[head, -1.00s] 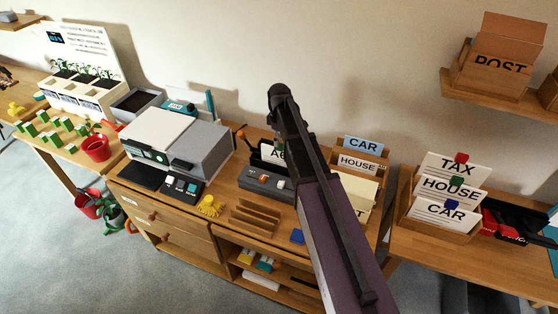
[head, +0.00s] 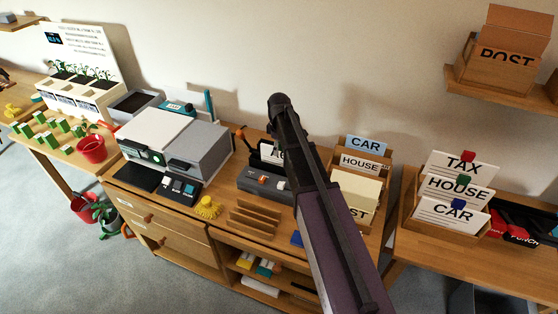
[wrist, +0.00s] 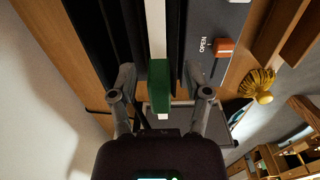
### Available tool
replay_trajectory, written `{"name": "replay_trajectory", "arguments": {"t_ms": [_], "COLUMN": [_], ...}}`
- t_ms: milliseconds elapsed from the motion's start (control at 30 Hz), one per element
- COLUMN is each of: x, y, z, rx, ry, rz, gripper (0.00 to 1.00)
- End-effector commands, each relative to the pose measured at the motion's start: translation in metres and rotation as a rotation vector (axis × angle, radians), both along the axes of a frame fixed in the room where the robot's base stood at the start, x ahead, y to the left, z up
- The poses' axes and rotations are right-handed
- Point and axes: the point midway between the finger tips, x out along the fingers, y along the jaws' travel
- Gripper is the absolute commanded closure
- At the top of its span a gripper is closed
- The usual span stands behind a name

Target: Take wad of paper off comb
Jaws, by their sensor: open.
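A white wad of paper (head: 267,150) stands upright in the black upper part of a grey machine (head: 262,184), its lettering partly hidden by my arm. In the wrist view the wad shows edge-on as a narrow white strip (wrist: 156,28) between dark bars of the machine (wrist: 228,15). A green block (wrist: 160,80) sits over the strip. My gripper (wrist: 160,76) is open, with one finger on each side of the green block and visible gaps to it. I cannot make out the comb separately. My gripper's fingers are hidden in the head view.
A card holder (head: 357,188) marked CAR and HOUSE stands close right of the machine. A wooden slotted rack (head: 254,219) and a yellow brush (head: 208,207) lie in front. A grey printer-like box (head: 175,143) stands to the left. The wall is behind.

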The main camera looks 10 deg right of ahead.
Motion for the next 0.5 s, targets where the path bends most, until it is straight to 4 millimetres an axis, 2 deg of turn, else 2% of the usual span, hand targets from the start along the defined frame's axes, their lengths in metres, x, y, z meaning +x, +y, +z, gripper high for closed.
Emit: {"name": "replay_trajectory", "arguments": {"t_ms": [300,367,500], "x": [0.0001,0.0000,0.0000], "y": [0.0001,0.0001,0.0002], "z": [0.0000,0.0000,0.0000], "rx": [0.000,0.000,0.000], "ry": [0.000,0.000,0.000], "rz": [0.000,0.000,0.000], "gripper": [0.37,0.52,0.94]}}
